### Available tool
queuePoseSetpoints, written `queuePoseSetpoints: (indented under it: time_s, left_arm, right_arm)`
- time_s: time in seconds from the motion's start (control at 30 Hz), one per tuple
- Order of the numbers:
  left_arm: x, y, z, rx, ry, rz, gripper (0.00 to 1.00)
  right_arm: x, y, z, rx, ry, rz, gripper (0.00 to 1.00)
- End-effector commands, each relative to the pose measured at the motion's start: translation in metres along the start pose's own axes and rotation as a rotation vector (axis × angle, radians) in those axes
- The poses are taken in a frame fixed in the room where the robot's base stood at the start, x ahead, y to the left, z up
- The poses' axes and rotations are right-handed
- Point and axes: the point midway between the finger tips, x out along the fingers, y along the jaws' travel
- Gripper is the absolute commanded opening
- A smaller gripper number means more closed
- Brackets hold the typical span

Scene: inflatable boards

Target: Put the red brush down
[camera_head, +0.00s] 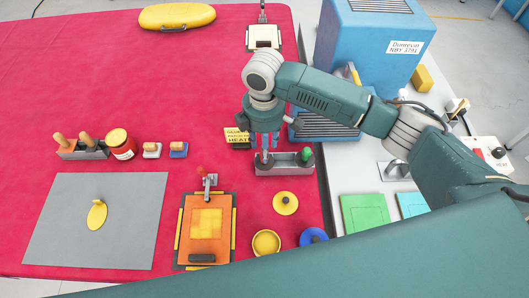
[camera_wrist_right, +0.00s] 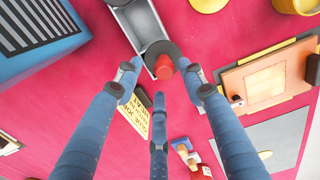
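The red brush (camera_wrist_right: 163,68) shows in the right wrist view as a red handle end above a dark round part. It stands at one end of the grey metal holder (camera_wrist_right: 143,22), apparently in it; its lower part is hidden. In the head view the holder (camera_head: 284,170) lies near the red table's right edge, with a green-handled brush (camera_head: 307,154) at its right end. My right gripper (camera_wrist_right: 161,80) is over the holder's left end in the head view (camera_head: 265,150). Its three fingers are spread around the red handle with visible gaps. My left gripper is not in view.
A yellow sign (camera_head: 237,137) stands just left of the holder. A blue machine (camera_head: 365,45) is behind right. An orange board (camera_head: 206,222), yellow lid (camera_head: 285,203) and yellow bowl (camera_head: 266,242) lie in front. The red table (camera_head: 90,80) is clear at back left.

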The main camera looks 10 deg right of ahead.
Motion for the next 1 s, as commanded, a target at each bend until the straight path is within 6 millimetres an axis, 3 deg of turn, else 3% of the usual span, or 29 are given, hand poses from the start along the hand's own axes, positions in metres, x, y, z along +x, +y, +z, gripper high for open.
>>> queuePoseSetpoints:
  time_s: [0.2, 0.4, 0.6, 1.0]
  left_arm:
    - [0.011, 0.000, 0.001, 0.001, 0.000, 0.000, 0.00]
    - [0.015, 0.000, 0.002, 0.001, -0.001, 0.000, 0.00]
    - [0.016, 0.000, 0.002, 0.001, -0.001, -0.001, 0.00]
    - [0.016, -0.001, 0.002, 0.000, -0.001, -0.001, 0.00]
  right_arm:
    - [-0.048, 0.002, -0.001, 0.000, 0.003, 0.004, 0.40]
    - [-0.076, 0.001, 0.000, 0.001, 0.000, 0.002, 0.40]
    - [-0.085, 0.000, 0.000, 0.001, 0.001, 0.000, 0.40]
    - [-0.084, 0.000, 0.000, 0.001, 0.000, 0.000, 0.40]
